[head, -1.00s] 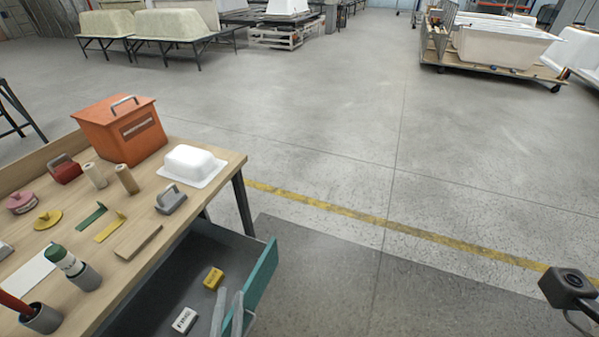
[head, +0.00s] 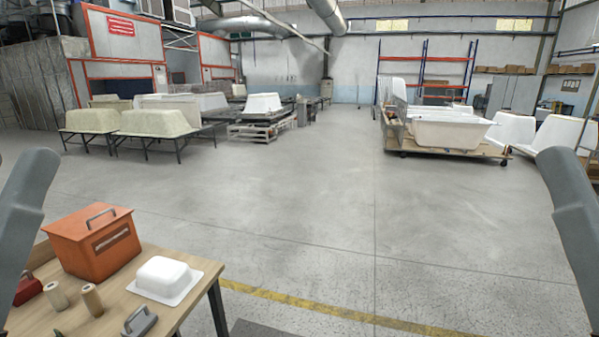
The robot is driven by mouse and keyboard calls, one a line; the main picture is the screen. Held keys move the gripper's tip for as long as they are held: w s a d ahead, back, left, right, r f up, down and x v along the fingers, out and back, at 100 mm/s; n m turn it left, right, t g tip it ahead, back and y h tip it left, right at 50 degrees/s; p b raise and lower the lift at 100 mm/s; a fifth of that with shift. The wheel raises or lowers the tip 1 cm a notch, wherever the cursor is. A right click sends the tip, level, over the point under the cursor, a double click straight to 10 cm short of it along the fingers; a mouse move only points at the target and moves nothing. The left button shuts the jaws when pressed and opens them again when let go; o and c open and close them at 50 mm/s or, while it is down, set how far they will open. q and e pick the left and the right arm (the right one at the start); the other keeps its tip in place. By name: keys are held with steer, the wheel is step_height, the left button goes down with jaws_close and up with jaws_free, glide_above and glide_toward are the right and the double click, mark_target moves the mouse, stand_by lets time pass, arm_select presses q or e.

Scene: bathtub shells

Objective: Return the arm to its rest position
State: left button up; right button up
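Two grey links of my own arms stand at the picture's edges in the head view, one at the far left and one at the far right. Neither gripper shows in the frame, so their fingers and anything in them are hidden from me.
A wooden workbench (head: 188,310) at lower left bears an orange box (head: 93,243), a white moulded tub piece (head: 164,279), a grey handled tool (head: 139,322) and rollers. Open concrete floor (head: 300,210) lies ahead. Bathtub shells stand behind on frames (head: 153,148) and a cart (head: 443,150).

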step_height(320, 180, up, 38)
steer(key=p, duration=3.6)
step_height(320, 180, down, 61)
steer(key=b, duration=6.1)
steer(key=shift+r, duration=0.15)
